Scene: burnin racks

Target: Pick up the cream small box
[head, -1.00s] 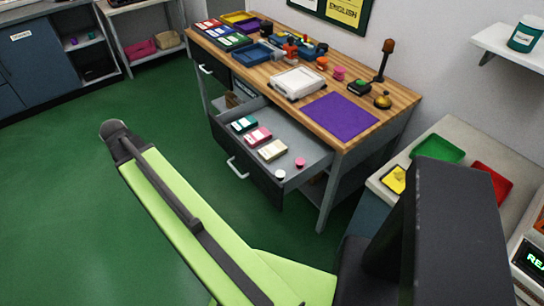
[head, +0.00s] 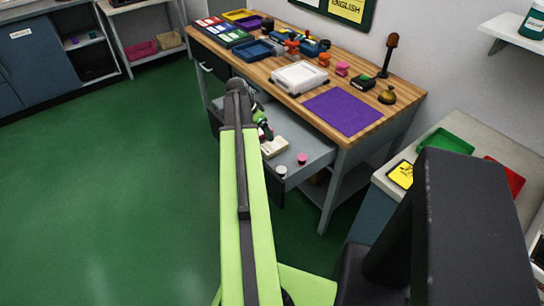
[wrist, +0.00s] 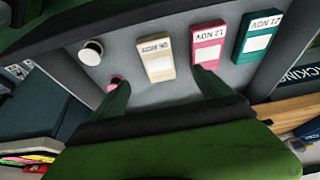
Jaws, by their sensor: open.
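The cream small box (head: 275,147) lies in the open grey drawer of the wooden-topped bench, partly hidden by my arm's end. In the wrist view the cream small box (wrist: 156,55) lies flat with a white label, in line with the space between my fingers. My gripper (wrist: 160,80) is open and empty, with its two green fingers spread. In the head view my gripper (head: 263,124) is over the drawer, just behind the box. A pink box (wrist: 208,45) is right of the cream box, near the right fingertip, and a teal box (wrist: 257,40) is beyond it.
In the drawer (head: 315,145) are a white round piece (head: 281,172) and a pink round piece (head: 302,158). The left finger partly hides the pink piece in the wrist view. Green floor is open at left.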

